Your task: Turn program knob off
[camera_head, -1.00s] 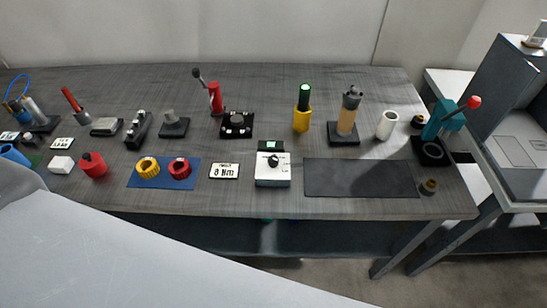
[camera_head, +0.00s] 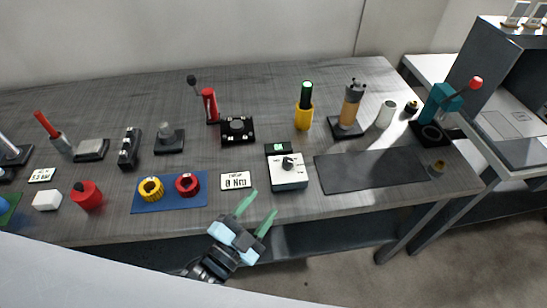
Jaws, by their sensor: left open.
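A white box with a black program knob (camera_head: 287,162) on its top stands near the front edge of the grey table. A small black unit with a green display (camera_head: 278,148) sits right behind the white box (camera_head: 290,182). My left gripper (camera_head: 258,208) is at the table's front edge, left of and nearer than the box. Its two green fingers are spread and empty, apart from the knob. The knob's exact pointing direction is too small to tell. My right gripper is not in view.
A white "8 Nm" card (camera_head: 236,180) lies left of the box. A blue mat (camera_head: 170,204) holds a yellow and a red ring. A dark mat (camera_head: 370,171) lies to the right. A yellow cylinder with a green-lit top (camera_head: 304,116) stands behind.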

